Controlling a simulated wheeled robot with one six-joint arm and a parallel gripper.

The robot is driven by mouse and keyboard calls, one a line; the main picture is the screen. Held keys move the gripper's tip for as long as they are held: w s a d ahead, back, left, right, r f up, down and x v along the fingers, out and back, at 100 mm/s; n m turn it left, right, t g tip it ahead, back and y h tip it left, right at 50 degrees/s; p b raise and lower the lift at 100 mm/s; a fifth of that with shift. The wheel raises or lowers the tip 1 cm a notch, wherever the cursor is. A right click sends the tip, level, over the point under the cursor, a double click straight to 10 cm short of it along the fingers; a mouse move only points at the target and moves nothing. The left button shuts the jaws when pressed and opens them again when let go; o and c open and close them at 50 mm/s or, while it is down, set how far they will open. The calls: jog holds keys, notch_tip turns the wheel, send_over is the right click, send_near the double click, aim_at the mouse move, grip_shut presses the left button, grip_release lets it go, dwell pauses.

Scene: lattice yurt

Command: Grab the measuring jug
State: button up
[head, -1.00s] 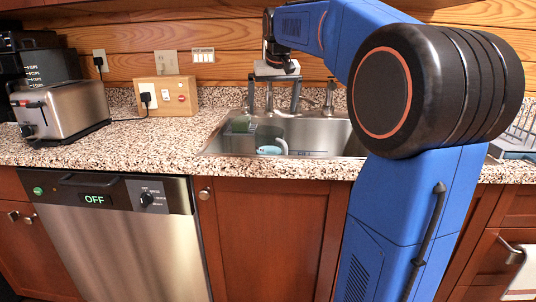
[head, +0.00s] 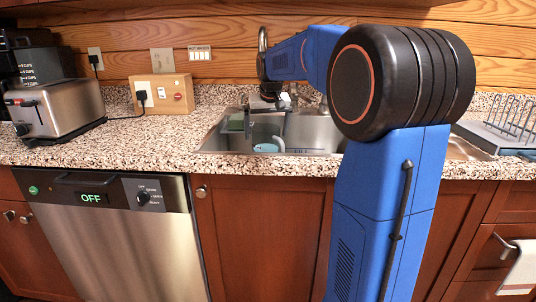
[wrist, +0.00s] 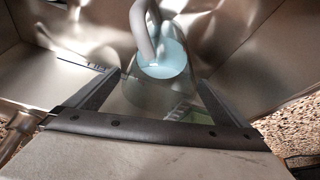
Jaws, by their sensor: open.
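In the wrist view, a pale blue round-ended thing (wrist: 168,60), apparently the measuring jug, lies in the steel sink beyond my fingertips. A grey curved loop by it looks like a handle. A pale blue shape (head: 267,147), probably the same thing, shows low in the sink in the head view. My gripper (wrist: 150,85) is open and points down into the sink, its two fingers spread. I see nothing clamped between them. In the head view, my gripper (head: 285,122) hangs at the sink, partly below rim level. Whether a finger touches the jug is unclear.
The steel sink (head: 318,132) has close walls and a speckled counter around it. A green item (head: 236,122) sits at its left. A toaster (head: 60,108) stands left and a dish rack (head: 508,125) right.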

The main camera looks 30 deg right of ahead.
jog(key=x, duration=0.4)
jog(key=shift+s+a, duration=0.1)
jog(key=shift+s, duration=0.05)
jog(key=c, duration=1.6)
